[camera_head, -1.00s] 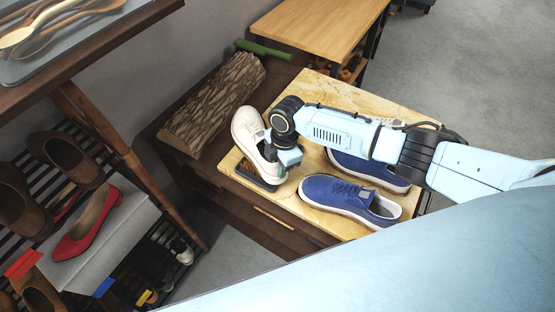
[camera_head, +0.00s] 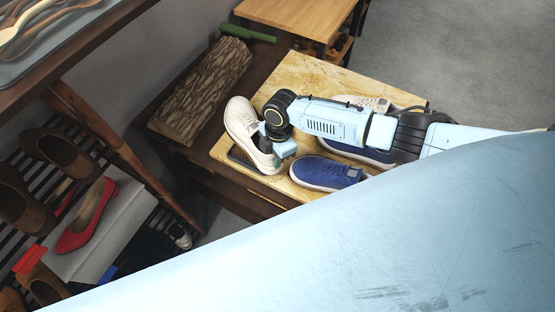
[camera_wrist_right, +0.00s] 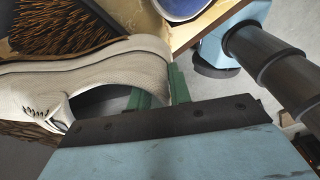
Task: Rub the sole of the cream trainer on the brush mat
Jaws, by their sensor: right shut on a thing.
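The cream trainer (camera_head: 240,122) is at the left end of the pale wooden board, toe toward the back in the head view. My right gripper (camera_head: 272,152) is shut on its heel end; the green fingers (camera_wrist_right: 158,92) grip the heel opening in the right wrist view, where the trainer (camera_wrist_right: 105,68) lies on its side across the picture. The brush mat (camera_wrist_right: 60,25), dark with brown bristles, shows beyond and below the trainer. In the head view only its dark edge (camera_head: 239,157) shows beside the shoe. Whether the sole touches the bristles is hidden. My left gripper is out of view.
A blue shoe (camera_head: 325,174) lies right of the gripper on the board (camera_head: 300,72). Another blue shoe (camera_head: 345,150) is partly behind my arm. A bark-covered log (camera_head: 205,92) is at the left. A rack with a red shoe (camera_head: 87,217) stands lower left.

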